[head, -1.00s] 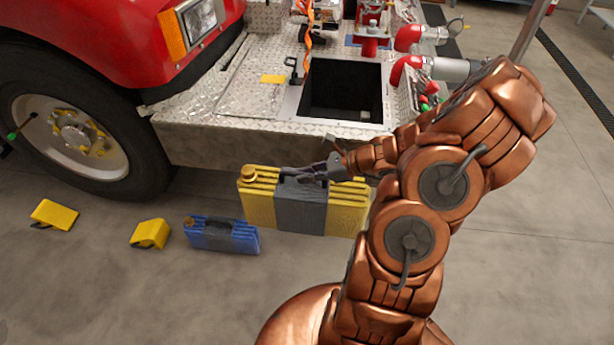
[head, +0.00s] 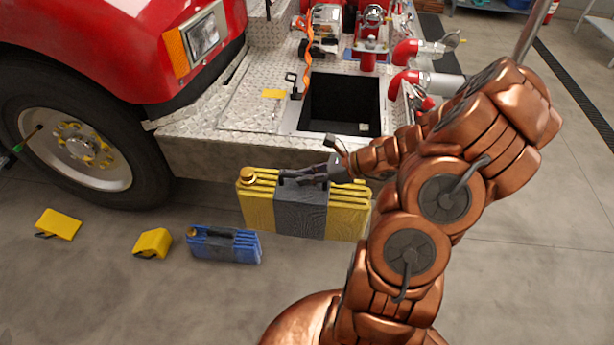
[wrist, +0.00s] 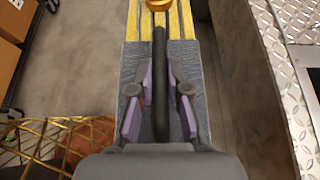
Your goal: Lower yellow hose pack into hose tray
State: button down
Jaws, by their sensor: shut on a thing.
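The yellow hose pack (head: 258,212) has a grey middle band, a dark handle and a brass cap. It hangs upright in front of the truck's bumper in the head view. My gripper (head: 325,176) is shut on its top handle. In the wrist view, my gripper (wrist: 160,100) has a finger on each side of the dark handle, above the pack's grey band (wrist: 137,65). The hose tray (head: 342,104) is a dark, open rectangular well in the bumper's deck, behind and above the pack. It looks empty apart from a small pale spot; part of its floor is hidden.
A blue pack (head: 222,246) and two yellow blocks (head: 58,224) (head: 152,243) are on the floor at left. The tread-plate bumper (head: 225,135) stands between the pack and the tray. An orange strap (head: 308,40) and red fittings (head: 402,80) are by the tray.

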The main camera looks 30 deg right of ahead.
notch_tip(320, 180, up, 8)
jog(key=p, duration=0.4)
jog(key=shift+f+p, duration=0.2)
jog(key=shift+p, duration=0.1)
jog(key=shift+r, duration=2.1)
